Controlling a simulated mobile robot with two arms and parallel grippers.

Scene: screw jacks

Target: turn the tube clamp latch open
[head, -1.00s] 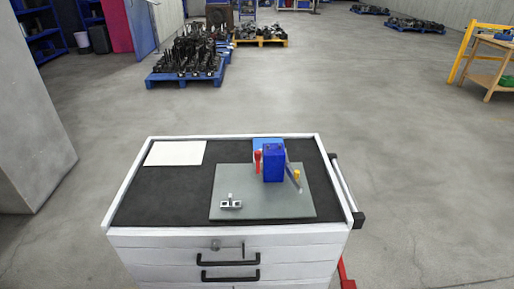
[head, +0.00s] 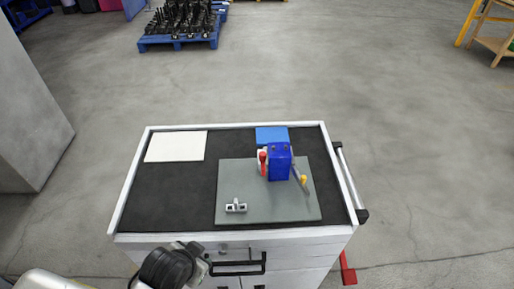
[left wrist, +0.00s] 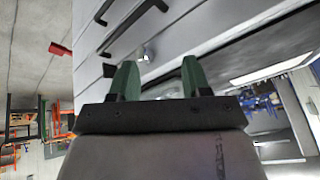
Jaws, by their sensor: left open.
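A grey plate (head: 262,208) lies on the black top of a white drawer cart. On its back right stands an upright blue block (head: 279,165). A red-handled part (head: 263,163) stands at the block's left side. A slanted grey lever with a yellow tip (head: 303,179) is at its right side. A small silver bracket (head: 236,206) sits at the plate's front left. Which part is the clamp latch is too small to tell. My left gripper (left wrist: 158,78) is open and empty, in front of the cart's drawers and apart from the plate. My right gripper is out of view.
The cart top (head: 172,192) is bare at the left. A white sheet (head: 176,146) lies at its back left and a blue sheet (head: 271,134) behind the block. A raised white rim edges the cart. Black drawer handles (head: 237,263) stick out in front.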

